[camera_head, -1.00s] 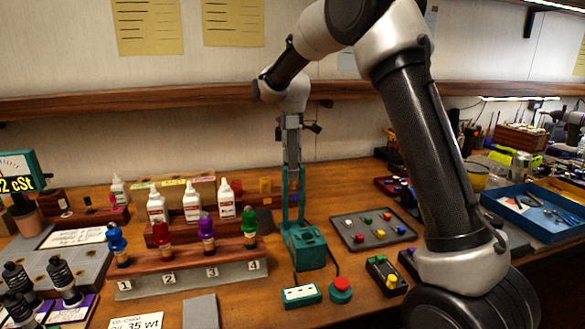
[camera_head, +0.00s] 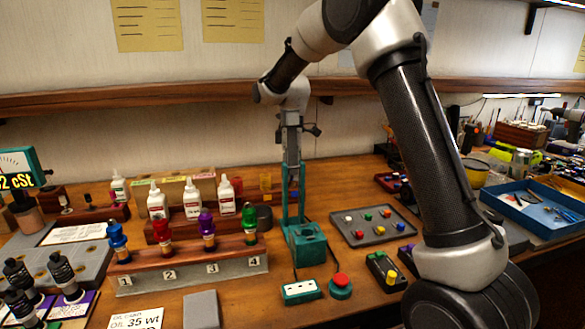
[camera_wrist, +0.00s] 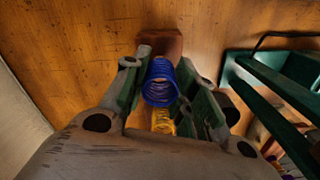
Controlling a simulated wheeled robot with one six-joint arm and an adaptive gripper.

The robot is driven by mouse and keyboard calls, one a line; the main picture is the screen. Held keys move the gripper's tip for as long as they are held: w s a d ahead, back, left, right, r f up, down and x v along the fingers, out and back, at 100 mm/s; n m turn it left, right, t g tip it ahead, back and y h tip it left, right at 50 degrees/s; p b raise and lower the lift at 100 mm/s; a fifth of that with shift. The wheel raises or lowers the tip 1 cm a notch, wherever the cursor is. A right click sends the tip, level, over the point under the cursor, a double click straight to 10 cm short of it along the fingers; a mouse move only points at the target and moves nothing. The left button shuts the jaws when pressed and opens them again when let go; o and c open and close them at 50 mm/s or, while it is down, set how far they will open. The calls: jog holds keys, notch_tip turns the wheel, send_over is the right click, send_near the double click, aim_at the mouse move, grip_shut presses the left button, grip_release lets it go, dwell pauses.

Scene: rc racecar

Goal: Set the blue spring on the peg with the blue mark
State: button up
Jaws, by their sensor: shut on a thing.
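In the wrist view my gripper (camera_wrist: 160,80) is shut on the blue spring (camera_wrist: 160,88), which sits between its two green-edged fingers. A yellow spring (camera_wrist: 162,122) shows just below the blue one in the picture. A reddish-brown block (camera_wrist: 163,43) lies past the fingertips; I cannot tell whether the blue spring touches it. In the head view a yellow spring (camera_head: 265,182) stands at the back, left of the green press. My fingertips and the held spring are not clear there, behind the press.
The green press (camera_head: 303,235) stands close in front of my gripper; its frame (camera_wrist: 270,72) is at the right in the wrist view. A grey parts tray (camera_head: 372,227) is to the right.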

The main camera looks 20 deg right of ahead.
jog(key=shift+f, duration=1.05)
jog(key=o, duration=0.8)
notch_tip(320, 180, up, 12)
dwell(0.4)
